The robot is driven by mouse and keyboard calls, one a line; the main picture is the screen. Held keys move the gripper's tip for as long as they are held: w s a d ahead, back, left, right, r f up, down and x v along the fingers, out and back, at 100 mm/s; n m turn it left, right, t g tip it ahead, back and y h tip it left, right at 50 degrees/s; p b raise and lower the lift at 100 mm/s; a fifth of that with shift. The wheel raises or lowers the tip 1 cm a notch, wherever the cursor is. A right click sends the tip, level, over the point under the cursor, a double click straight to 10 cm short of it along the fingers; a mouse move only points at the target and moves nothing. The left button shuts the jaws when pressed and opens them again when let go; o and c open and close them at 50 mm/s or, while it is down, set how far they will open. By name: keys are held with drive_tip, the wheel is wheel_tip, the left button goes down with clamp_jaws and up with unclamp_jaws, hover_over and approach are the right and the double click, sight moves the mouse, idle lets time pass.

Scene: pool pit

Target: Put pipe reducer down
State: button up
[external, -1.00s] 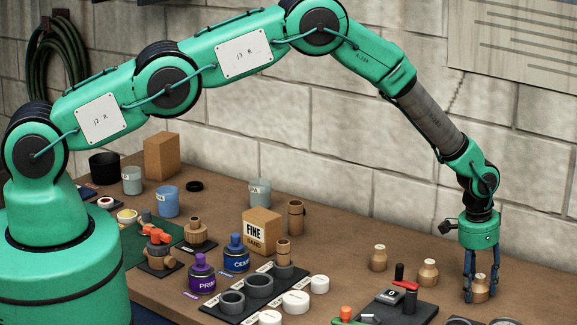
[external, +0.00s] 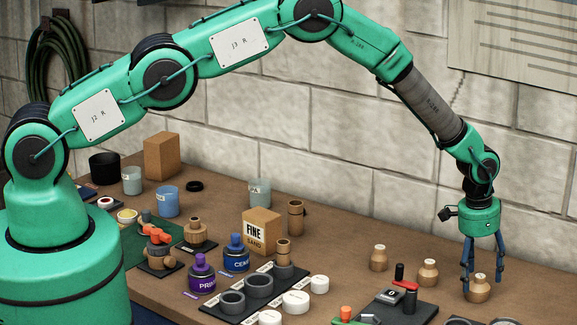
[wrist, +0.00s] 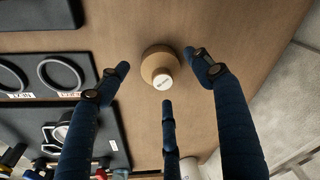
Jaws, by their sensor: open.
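The pipe reducer (external: 478,289) is a small tan bottle-shaped piece with a narrow neck. It stands upright on the brown bench at the right of the external view. In the wrist view the reducer (wrist: 160,70) is seen from above, with a pale labelled top. My gripper (external: 481,270) is just above and around its neck, with its dark blue fingers spread. In the wrist view the gripper (wrist: 163,78) is open, and the fingertips stand apart from the reducer on its sides.
Two similar tan reducers (external: 428,272) (external: 379,258) stand to the left. A dark tray with a red-handled tool (external: 399,272) lies left of the gripper. A black board with rings (wrist: 62,75) lies left in the wrist view. The bench behind the reducer is clear.

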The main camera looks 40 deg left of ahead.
sight(472, 284)
wheel_tip(472, 284, up, 9)
drive_tip(key=a+b, duration=0.1)
drive_tip(key=shift+s, duration=0.45)
idle(0.5)
